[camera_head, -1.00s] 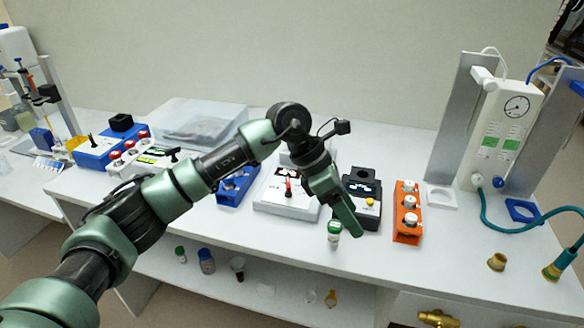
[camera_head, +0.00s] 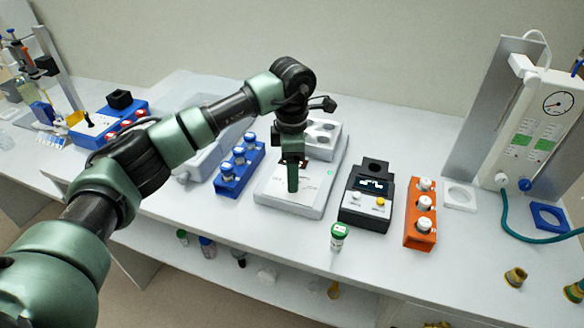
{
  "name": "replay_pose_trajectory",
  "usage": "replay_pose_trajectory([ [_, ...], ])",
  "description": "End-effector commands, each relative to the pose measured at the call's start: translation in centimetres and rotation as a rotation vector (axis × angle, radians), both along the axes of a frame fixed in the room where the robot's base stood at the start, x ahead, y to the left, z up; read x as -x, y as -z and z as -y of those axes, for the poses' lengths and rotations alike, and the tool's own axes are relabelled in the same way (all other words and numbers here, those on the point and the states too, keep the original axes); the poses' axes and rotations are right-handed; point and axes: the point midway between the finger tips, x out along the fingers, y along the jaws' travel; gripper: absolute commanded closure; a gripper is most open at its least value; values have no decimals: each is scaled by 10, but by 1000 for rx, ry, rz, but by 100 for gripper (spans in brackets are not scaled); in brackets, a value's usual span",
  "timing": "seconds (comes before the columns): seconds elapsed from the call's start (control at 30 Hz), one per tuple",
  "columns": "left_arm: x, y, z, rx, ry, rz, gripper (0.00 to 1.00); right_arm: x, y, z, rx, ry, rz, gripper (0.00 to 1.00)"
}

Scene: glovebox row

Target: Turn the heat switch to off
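The white heater unit (camera_head: 318,196) stands mid-bench, with a white block with round wells (camera_head: 322,138) at its back and a small green mark on its sloped front panel. In the earlier view a red-based lever switch stands on this panel; now it is hidden behind my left gripper (camera_head: 292,190). That gripper points down at the panel, right over where the switch stands. Its fingers line up edge-on, so I cannot tell whether they are open or shut, or whether they touch the switch. My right gripper is not in view.
A blue rack of vials (camera_head: 238,168) stands close left of the heater. To the right are a dark meter (camera_head: 366,200), an orange rack (camera_head: 420,212) and a green-capped vial (camera_head: 338,236) near the bench's front edge. A clear-lidded tray lies behind my arm.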

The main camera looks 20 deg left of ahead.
Motion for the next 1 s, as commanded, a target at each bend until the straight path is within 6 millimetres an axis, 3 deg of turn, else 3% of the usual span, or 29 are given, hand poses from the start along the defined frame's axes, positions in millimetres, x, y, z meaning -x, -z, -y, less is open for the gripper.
replay_pose_trajectory([
  [0.1,0,3,0,0,0,1,35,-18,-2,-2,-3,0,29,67],
  [0.27,0,3,0,0,-1,1,35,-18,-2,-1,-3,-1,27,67],
  [0.37,0,3,0,0,-1,0,57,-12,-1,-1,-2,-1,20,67],
  [0.5,0,3,0,1,-1,1,96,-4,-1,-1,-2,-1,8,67],
  [1.0,0,3,0,0,-138,2,97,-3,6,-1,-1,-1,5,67],
])
